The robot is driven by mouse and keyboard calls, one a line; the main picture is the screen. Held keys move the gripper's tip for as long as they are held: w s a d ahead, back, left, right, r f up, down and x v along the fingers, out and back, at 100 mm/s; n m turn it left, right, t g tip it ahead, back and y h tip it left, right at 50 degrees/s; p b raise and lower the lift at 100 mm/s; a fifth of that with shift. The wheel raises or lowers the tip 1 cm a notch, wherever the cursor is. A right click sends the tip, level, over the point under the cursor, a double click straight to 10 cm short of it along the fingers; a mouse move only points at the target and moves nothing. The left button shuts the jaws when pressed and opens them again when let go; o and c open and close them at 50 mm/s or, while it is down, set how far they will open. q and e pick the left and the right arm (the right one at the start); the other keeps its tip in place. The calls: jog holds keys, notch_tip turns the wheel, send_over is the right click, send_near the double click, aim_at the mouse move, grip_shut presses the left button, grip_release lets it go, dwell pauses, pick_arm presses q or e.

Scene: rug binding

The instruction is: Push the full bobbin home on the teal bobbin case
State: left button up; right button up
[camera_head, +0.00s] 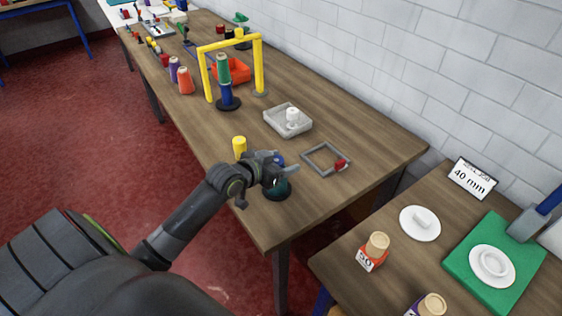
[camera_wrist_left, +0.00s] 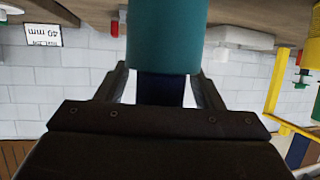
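My left gripper (camera_head: 283,172) reaches in level over the near end of the long table. The teal bobbin case (camera_head: 278,189) stands there just beneath it and looks upright. A dark blue bobbin (camera_head: 279,158) shows above it, partly hidden by my gripper. In the left wrist view, which is upside down, the bobbin (camera_wrist_left: 161,90) lies between my two fingers, in line with the wider teal case (camera_wrist_left: 166,35). Narrow gaps show beside the bobbin, but the fingertips run behind the case, so contact is hidden. My right gripper is not in view.
A yellow spool (camera_head: 240,146) stands just left of my gripper. A grey square frame (camera_head: 314,164) with a red block lies to the right. A pale tray (camera_head: 273,123) and a yellow gantry (camera_head: 205,75) stand farther back. A side table (camera_head: 400,259) is at right.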

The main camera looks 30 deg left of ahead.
pick_arm(q)
jog(key=shift+s, duration=0.1)
jog(key=p+v, duration=0.2)
jog(key=v, duration=1.5)
jog(key=shift+r, duration=0.2)
